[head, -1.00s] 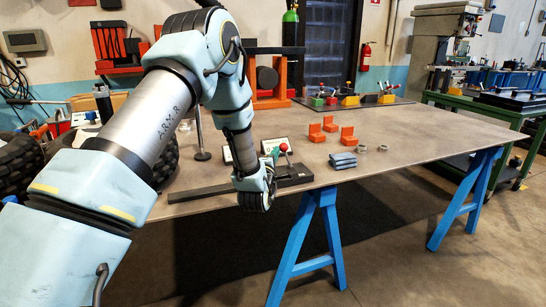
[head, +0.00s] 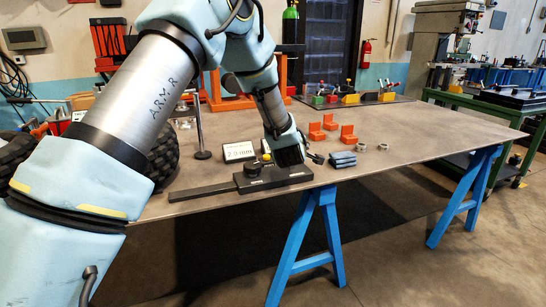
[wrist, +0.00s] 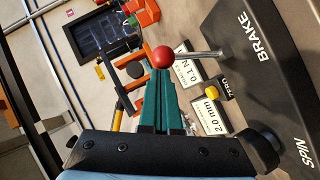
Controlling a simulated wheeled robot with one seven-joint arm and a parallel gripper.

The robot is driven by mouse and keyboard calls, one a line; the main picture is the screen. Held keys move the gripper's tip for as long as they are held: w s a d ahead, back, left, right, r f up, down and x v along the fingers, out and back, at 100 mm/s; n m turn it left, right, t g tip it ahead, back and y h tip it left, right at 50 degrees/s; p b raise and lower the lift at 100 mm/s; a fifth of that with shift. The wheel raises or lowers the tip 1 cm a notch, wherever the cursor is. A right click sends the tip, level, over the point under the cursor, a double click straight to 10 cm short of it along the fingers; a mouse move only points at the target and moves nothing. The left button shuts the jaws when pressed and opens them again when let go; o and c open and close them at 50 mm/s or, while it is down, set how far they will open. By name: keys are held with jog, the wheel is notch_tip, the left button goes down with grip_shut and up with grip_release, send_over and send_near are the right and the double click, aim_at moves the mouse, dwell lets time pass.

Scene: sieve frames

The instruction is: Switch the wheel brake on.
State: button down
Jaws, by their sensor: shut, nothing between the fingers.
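The black control box (head: 262,184) sits near the table's front edge, and it fills the right of the wrist view (wrist: 268,85). It is lettered BRAKE and SPIN. The brake lever's metal rod (wrist: 205,53) ends in a red ball (wrist: 162,57) and sticks out by the word BRAKE. A black knob (head: 253,168) stands at the SPIN end. My gripper (wrist: 160,80) is shut and empty, its green fingertips close to the red ball; I cannot tell whether they touch. In the head view my wrist hides the lever and the fingertips.
Behind the box stand small displays (head: 238,151), reading 2.0 mm and 0.1 N in the wrist view, with a yellow ZERO button (wrist: 211,92). Orange blocks (head: 347,135), blue-grey pieces (head: 343,159) and metal rings lie to the right. The table's right side (head: 430,140) is clear.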

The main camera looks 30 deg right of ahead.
jog(key=shift+d, duration=0.35)
jog(key=shift+s, duration=0.1)
dwell(0.3)
jog(key=shift+r, duration=0.1)
